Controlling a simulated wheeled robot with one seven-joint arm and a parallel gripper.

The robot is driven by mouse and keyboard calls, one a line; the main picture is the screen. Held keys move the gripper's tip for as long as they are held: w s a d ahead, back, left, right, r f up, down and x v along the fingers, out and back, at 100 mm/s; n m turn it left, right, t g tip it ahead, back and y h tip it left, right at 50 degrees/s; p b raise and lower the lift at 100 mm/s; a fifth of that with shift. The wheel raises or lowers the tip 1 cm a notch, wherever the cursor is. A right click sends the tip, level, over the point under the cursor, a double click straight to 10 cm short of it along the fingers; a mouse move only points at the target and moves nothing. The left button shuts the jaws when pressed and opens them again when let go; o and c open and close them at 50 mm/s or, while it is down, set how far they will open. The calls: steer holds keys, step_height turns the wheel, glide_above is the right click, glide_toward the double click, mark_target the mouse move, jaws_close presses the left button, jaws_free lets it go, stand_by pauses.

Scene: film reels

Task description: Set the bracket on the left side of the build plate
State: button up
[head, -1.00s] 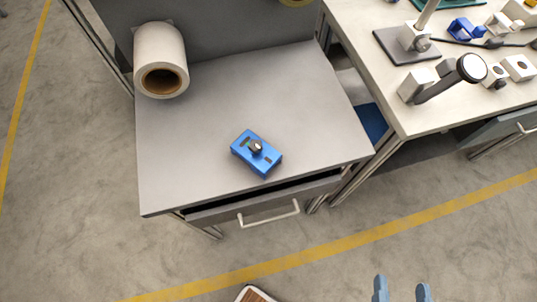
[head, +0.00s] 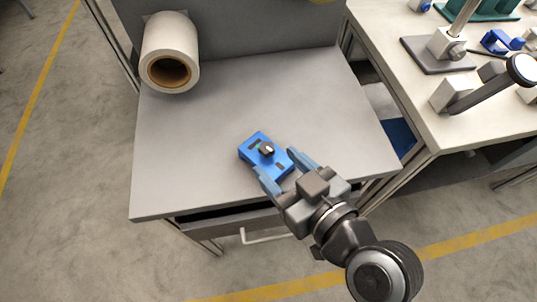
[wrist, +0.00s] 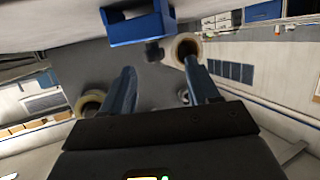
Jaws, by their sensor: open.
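A blue block with slots and a black knob on top (head: 262,150) lies on the grey table; I cannot tell for certain whether it is the bracket. In the wrist view it shows at the top (wrist: 140,30), beyond my fingertips. My gripper (head: 276,163) is open, its fingertips at the block's near side and right corner in the head view. Nothing is between the fingers in the wrist view. A smaller blue part (head: 497,40) lies on the right-hand bench. I cannot identify the build plate surely; a dark flat plate (head: 425,54) with a post stands on that bench.
A large white roll (head: 170,45) stands at the grey table's back left, before a grey back panel (head: 255,28). The grey table (head: 180,160) is otherwise clear. A drawer with a handle (head: 265,237) is under its front edge. The right bench (head: 405,85) holds several other parts.

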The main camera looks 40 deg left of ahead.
mark_target(269, 149)
steer(key=shift+w+x, duration=0.15)
steer(key=shift+x, duration=1.4)
steer(key=shift+w+x, duration=0.15)
steer(key=shift+x, duration=1.4)
steer(key=shift+d+r, duration=0.1)
jaws_close()
